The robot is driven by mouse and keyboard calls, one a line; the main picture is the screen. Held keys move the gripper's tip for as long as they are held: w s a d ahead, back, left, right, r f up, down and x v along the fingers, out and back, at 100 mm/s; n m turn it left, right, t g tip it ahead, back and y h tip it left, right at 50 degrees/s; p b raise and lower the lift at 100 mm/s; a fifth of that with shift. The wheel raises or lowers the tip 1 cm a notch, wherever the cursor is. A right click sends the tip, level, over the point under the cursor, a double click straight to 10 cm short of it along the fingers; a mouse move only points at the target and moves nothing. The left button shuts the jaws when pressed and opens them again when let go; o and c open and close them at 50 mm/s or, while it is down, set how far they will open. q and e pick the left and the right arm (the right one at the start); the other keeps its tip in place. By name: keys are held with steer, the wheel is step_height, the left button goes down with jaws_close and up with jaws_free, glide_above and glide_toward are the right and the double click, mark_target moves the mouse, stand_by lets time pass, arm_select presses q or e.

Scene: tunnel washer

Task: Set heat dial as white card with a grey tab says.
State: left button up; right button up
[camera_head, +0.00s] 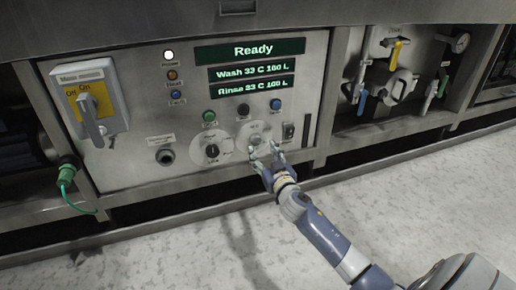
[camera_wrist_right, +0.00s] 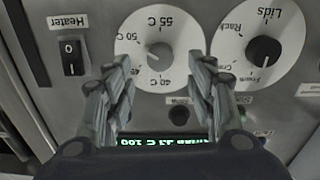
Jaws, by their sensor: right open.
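The heat dial (camera_head: 253,129) is a round white plate with a small grey knob, low on the grey control panel. In the right wrist view the dial (camera_wrist_right: 158,28) shows upside down, with 40 C, 50 C and 55 C marks and the knob near its middle. The knob's exact setting is hard to read. My right gripper (camera_head: 266,153) is open in front of the dial. I see no white card with a grey tab. My left gripper is out of view.
A second dial (camera_head: 212,151), marked Lids and Rack, sits left of the heat dial. The Heater rocker switch (camera_head: 288,131) is to its right. Push buttons are above, under the displays (camera_head: 252,50). A main switch box (camera_head: 90,99) is far left; valves (camera_head: 397,50) are right.

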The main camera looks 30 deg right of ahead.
mark_target(257, 142)
steer(key=shift+b+x, duration=0.9)
steer(key=shift+x, duration=1.75)
steer(key=c, duration=1.1)
